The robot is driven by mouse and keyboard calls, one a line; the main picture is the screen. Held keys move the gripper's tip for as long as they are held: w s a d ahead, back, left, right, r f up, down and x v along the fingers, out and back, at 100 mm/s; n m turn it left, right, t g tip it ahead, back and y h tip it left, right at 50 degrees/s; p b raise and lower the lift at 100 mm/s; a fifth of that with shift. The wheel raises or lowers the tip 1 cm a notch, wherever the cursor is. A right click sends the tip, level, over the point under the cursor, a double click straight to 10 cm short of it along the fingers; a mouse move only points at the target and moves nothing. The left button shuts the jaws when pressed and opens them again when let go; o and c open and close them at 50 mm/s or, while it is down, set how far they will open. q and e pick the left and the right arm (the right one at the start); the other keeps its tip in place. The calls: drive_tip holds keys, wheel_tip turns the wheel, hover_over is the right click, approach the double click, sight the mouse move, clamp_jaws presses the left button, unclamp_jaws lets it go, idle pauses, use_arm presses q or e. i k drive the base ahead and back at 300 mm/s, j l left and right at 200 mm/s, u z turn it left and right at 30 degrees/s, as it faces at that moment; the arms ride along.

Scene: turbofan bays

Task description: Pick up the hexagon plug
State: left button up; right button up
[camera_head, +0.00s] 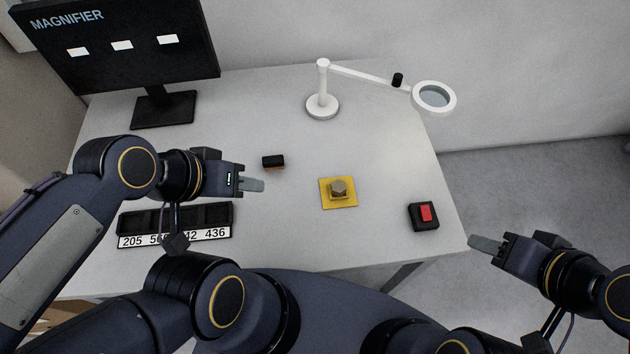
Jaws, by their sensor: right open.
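The hexagon plug (339,187) is a brownish-gold six-sided piece standing on a square yellow plate (346,203) near the middle of the table. My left gripper (254,184) is left of the plug and apart from it, with its fingers pointing right. Its fingers overlap in this view, so their gap does not show. My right gripper (485,244) is open and empty, off the right edge of the table, with its fingers pointing left. It is well apart from the plug.
A small black block (273,161) lies just beyond my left gripper. A black tray with numbered labels (175,240) is at the left front. A red button box (424,216) is at the right. A magnifier lamp (322,105) and a monitor (120,45) stand behind.

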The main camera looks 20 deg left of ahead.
sight(337, 187)
drive_tip(key=u, duration=2.5)
drive_tip(key=l+z, duration=0.1)
drive_tip(key=z, duration=0.35)
drive_tip(key=k+l+z, duration=0.1)
drive_tip(key=z, duration=0.3)
drive_tip(key=l+z, duration=0.15)
drive_tip(key=z, duration=0.3)
drive_tip(key=l+z, duration=0.15)
drive_tip(key=z, duration=0.25)
drive_tip(key=k+l+u, duration=0.15)
drive_tip(key=u, duration=0.2)
drive_tip(key=k+l+u, duration=0.2)
drive_tip(key=u, duration=0.2)
drive_tip(key=k+l+u, duration=0.2)
drive_tip(key=u, duration=0.15)
drive_tip(key=l, duration=0.1)
